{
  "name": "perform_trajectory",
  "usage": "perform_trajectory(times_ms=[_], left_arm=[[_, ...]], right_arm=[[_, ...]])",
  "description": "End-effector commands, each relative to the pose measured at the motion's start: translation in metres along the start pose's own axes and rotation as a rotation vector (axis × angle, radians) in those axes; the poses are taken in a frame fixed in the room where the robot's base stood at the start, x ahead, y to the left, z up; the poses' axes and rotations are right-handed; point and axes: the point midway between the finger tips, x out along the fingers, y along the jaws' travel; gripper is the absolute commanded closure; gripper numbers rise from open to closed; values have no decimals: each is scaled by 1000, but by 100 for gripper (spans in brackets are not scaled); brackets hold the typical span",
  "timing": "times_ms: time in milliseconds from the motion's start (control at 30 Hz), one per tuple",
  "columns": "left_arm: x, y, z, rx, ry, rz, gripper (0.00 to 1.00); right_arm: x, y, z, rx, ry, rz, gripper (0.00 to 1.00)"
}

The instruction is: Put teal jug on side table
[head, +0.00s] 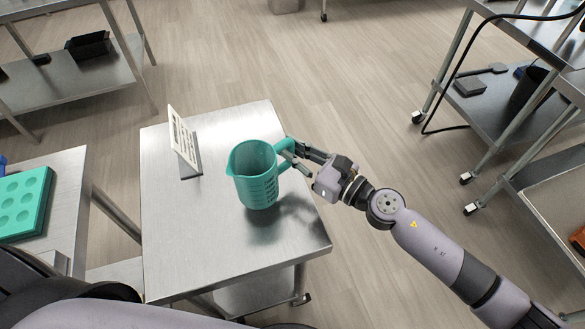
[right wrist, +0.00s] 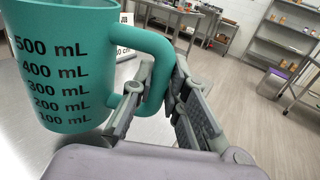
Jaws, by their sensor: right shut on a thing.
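The teal jug (head: 257,180) is upright at the side table (head: 168,250), over the middle-right part of its metal top. A dark shadow or reflection shows below it, and I cannot tell whether its base touches the top. My right gripper (head: 295,153) is shut on the jug's handle from the right. In the right wrist view the jug (right wrist: 62,70) fills the left side with its mL marks, and its handle (right wrist: 158,70) runs between the fingers of my right gripper (right wrist: 160,98). The jug looks empty. My left gripper is not in view.
A small sign (head: 183,142) stands on the side table left of the jug. A teal mold (head: 22,203) lies on another metal table (head: 65,190) at the left. Metal carts (head: 470,120) stand at the right. The table's front part is clear.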

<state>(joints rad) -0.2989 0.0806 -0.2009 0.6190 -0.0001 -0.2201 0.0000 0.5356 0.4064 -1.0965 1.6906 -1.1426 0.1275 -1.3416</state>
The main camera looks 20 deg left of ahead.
Motion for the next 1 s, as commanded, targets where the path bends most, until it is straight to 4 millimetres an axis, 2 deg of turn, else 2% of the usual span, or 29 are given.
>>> perform_trajectory(times_ms=[133,267,733,767,1000], left_arm=[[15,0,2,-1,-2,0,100],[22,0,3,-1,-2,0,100],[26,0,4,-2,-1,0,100],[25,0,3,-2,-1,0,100],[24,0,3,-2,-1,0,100]], right_arm=[[0,1,-25,6,0,-1,100],[0,1,-41,6,-1,0,100],[0,0,-48,1,-1,0,100],[0,0,-47,1,0,0,85],[0,0,-46,1,0,0,69]])
